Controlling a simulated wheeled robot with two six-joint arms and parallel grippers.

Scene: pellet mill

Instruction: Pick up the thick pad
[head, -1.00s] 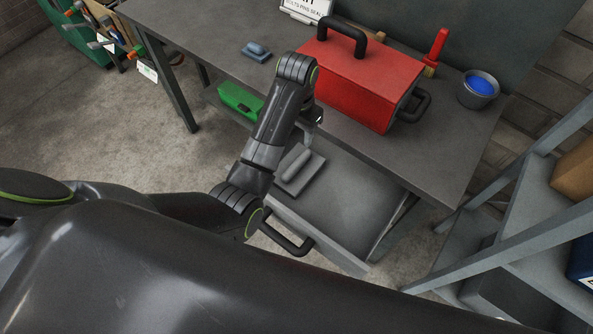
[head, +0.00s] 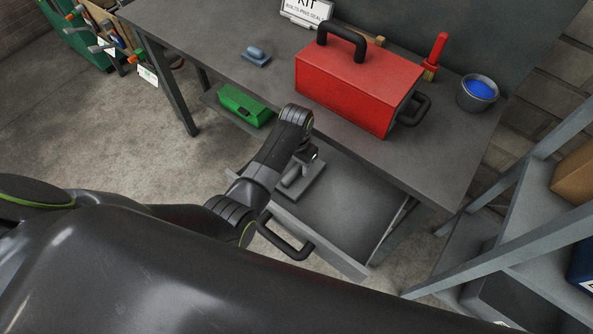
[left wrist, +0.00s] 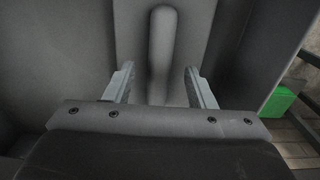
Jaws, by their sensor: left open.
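A grey pad with a rounded bar handle (head: 312,186) lies in the open drawer, partly hidden by my left arm. In the left wrist view its handle (left wrist: 163,40) stands between the fingers, with the flat plate around it. My left gripper (left wrist: 161,82) is open over the handle, with a gap on both sides. In the head view the left gripper (head: 304,158) is mostly hidden by its wrist. A smaller blue-grey pad with a grip (head: 257,55) sits on the bench top. I cannot tell from their looks which is the thick pad. My right gripper is not in view.
The drawer (head: 345,262) is pulled out under the bench (head: 455,165), its walls close around my left gripper. A red toolbox (head: 355,90) stands above on the bench. A green box (head: 243,106) lies on the shelf below. A grey shelf rack (head: 520,215) stands at right.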

